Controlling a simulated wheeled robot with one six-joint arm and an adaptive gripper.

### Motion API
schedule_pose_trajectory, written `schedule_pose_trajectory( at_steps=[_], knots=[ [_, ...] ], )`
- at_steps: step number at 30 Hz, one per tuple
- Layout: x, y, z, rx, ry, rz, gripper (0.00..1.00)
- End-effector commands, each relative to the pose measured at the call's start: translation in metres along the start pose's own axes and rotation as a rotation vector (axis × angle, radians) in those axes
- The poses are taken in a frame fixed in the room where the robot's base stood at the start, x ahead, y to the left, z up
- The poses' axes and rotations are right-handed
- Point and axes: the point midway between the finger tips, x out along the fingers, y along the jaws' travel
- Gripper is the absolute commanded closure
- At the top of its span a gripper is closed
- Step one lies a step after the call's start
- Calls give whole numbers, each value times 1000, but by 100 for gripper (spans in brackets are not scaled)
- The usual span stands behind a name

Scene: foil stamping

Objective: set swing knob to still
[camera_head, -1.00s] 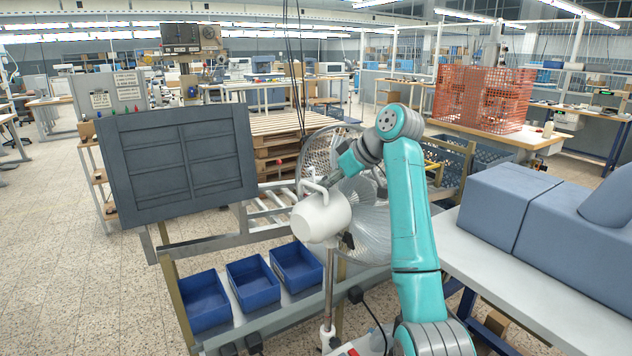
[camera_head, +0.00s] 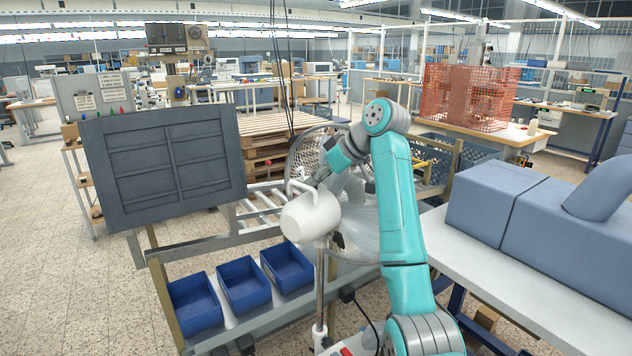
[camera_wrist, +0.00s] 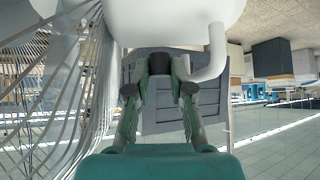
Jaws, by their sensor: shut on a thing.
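The fan's white motor housing (camera_head: 310,214) stands on a pole, with its wire cage (camera_head: 368,222) behind it and a white curved handle (camera_head: 291,187) on top. My gripper (camera_head: 313,180) reaches over the top of the housing from the right, beside the handle. In the wrist view, my gripper (camera_wrist: 162,66) has its fingertips closed around a small dark piece (camera_wrist: 160,65) at the white housing, which appears to be the swing knob. The handle (camera_wrist: 216,50) is just right of the fingers there. The knob's setting cannot be read.
A dark panelled board (camera_head: 160,165) stands to the left. Blue bins (camera_head: 243,285) sit on a low rack in front of it. A white table (camera_head: 490,270) with blue-grey machine housings is at the right. The cage wires (camera_wrist: 70,90) run close to my gripper's left side.

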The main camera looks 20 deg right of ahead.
Motion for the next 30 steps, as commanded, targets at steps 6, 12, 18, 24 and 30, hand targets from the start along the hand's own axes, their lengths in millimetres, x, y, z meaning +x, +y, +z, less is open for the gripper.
schedule_pose_trajectory(
  at_steps=[6, 12, 18, 24, 30],
  knots=[
    [-3, 0, -3, -3, 6, 4, 67],
    [-3, 0, -2, -3, 5, 4, 67],
    [-20, 1, -2, -3, 7, 6, 67],
    [-52, 1, -2, -3, 6, 6, 67],
    [-73, 0, -2, -3, 6, 5, 67]
  ],
)
